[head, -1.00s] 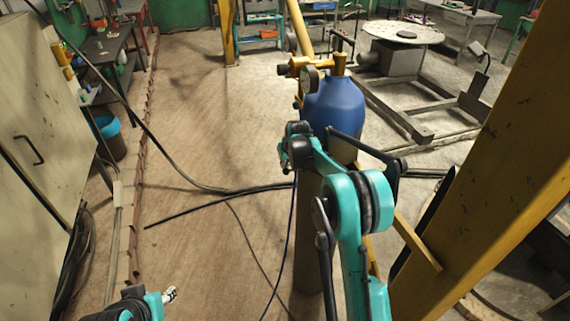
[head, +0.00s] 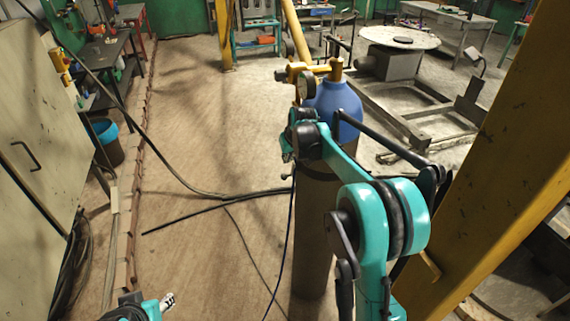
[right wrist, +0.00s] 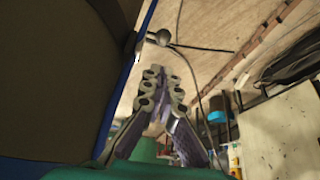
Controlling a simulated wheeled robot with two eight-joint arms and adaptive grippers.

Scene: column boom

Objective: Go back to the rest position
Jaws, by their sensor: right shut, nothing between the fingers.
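My right gripper (right wrist: 162,88) shows in the right wrist view with its fingers drawn together and nothing between them. In the head view my teal right arm rises from the lower right and bends at a big round joint. Its wrist end lies in front of the blue-topped gas cylinder (head: 338,104), overlapping it in the picture; I cannot tell the gap. The fingers there are hard to make out. My left gripper (head: 168,301) shows only as a small pale tip at the bottom left edge, too small to tell its state.
A yellow column (head: 490,170) stands close to my right arm. A cabinet (head: 30,150) and a workbench (head: 105,55) line the left. Dark cables (head: 215,202) cross the floor. Open floor (head: 205,130) lies between the cabinet and the cylinder.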

